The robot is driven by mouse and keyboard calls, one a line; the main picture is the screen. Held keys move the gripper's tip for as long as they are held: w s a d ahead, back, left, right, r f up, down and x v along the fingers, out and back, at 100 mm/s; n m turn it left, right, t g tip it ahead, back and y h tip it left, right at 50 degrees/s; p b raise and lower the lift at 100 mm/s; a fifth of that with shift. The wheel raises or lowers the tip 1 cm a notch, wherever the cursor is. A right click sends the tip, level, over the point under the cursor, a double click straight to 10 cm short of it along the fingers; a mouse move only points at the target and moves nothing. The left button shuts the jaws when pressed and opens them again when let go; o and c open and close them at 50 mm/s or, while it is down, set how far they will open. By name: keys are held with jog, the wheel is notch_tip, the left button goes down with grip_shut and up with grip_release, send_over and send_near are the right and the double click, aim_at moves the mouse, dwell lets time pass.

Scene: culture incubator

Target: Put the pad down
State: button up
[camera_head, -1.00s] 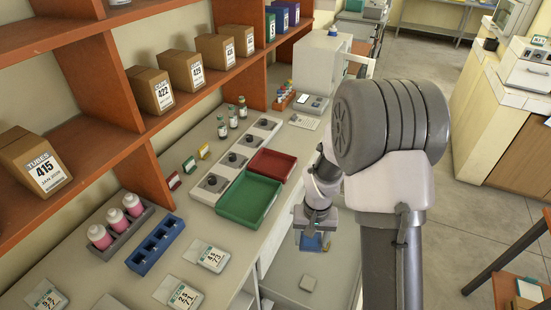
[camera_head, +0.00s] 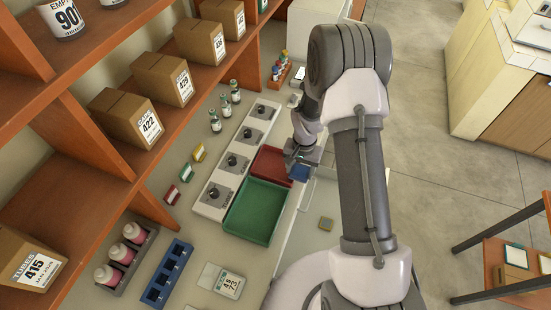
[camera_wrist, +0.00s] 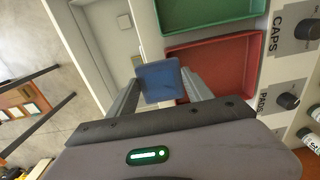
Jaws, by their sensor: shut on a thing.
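The blue square pad (camera_head: 301,172) is between the fingers of my gripper (camera_head: 298,156), at the right edge of the red tray (camera_head: 270,163). In the wrist view the pad (camera_wrist: 160,82) shows flat between the two fingertips (camera_wrist: 162,88), which are shut on it. The red tray (camera_wrist: 240,62) lies just to the right of the pad there, with a "PADS" label beside it. The pad partly overlaps the tray's near rim in that view. I cannot tell its height above the tray.
A green tray (camera_head: 262,208) adjoins the red one. A white strip with several knobs (camera_head: 212,193) runs along their left side. A small square (camera_head: 326,223) lies lower, right of the counter.

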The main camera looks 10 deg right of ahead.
send_over(276, 168)
jog(key=shift+s+f, duration=0.1)
jog(key=shift+f, duration=0.5)
jog(key=shift+f+b, duration=0.4)
jog(key=shift+f, duration=1.35)
jog(key=o, duration=1.3)
jog(key=shift+r, duration=0.1)
